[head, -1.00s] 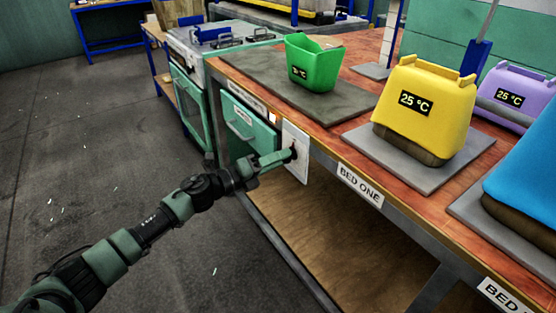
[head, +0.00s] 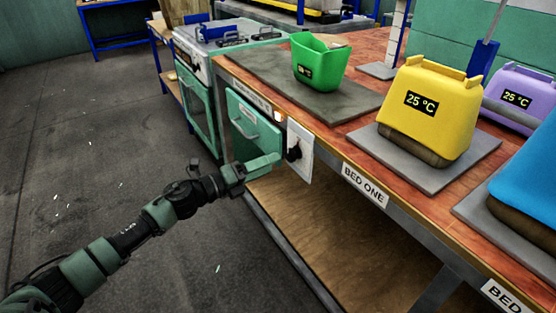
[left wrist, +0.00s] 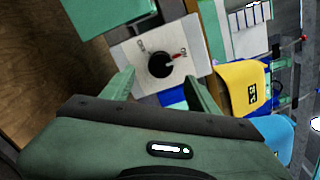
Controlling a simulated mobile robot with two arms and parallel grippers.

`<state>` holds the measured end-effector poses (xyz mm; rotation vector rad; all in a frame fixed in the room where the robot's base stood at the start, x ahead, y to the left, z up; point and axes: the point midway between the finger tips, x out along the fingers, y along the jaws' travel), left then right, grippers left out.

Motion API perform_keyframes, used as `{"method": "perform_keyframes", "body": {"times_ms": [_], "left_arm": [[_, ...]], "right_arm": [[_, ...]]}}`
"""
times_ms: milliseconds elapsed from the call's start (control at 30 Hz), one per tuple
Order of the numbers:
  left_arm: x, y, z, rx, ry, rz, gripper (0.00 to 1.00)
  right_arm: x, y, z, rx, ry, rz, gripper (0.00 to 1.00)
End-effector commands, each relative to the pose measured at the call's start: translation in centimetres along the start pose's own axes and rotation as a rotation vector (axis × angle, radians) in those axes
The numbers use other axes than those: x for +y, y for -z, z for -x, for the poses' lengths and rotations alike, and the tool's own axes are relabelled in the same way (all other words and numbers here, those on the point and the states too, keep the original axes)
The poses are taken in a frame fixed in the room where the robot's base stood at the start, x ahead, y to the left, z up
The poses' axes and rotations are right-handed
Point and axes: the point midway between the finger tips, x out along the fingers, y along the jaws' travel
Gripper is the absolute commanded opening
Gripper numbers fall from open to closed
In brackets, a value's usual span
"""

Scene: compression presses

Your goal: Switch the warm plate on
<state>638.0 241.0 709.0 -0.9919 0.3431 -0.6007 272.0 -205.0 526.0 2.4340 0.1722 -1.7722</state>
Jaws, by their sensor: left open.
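A white switch panel (head: 302,146) with a black rotary knob (head: 293,153) is on the bench front, beside a green drawer. In the left wrist view the knob (left wrist: 160,65) has a red pointer towards the right-hand label, which seems to read ON; the other label is small and hard to read. My left gripper (head: 272,163) is just in front of the knob, apart from it. In the left wrist view its open fingers stand either side below the knob, with nothing between them. A dark grey plate (head: 265,72) on the bench top carries a green container (head: 320,68).
A yellow press block (head: 430,100) and a lilac one (head: 515,98), both showing 25 °C, stand on the bench, with a blue one (head: 530,185) at right. The green drawer (head: 250,135) has a protruding handle. Open floor (head: 100,150) lies to the left.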

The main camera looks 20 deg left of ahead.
Motion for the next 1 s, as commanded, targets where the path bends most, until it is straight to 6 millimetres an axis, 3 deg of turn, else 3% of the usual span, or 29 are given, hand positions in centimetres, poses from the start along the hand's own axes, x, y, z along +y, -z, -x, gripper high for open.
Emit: {"method": "perform_keyframes", "body": {"times_ms": [233,767,867,1000], "left_arm": [[0.0,0.1,2.4,0.001,0.0,0.0,0.59],[0.0,0.1,2.5,-0.004,0.001,0.007,0.59],[-0.1,0.7,2.2,-0.049,-0.003,0.074,0.59],[0.3,2.2,2.2,-0.215,-0.04,0.327,0.59]], "right_arm": [[0.0,0.0,0.1,0.0,0.0,0.0,0.36],[0.0,0.2,0.1,0.005,0.001,-0.003,0.36],[0.0,0.2,0.1,0.005,0.001,-0.002,0.36],[0.0,0.1,0.1,0.003,0.0,-0.002,0.36]]}}
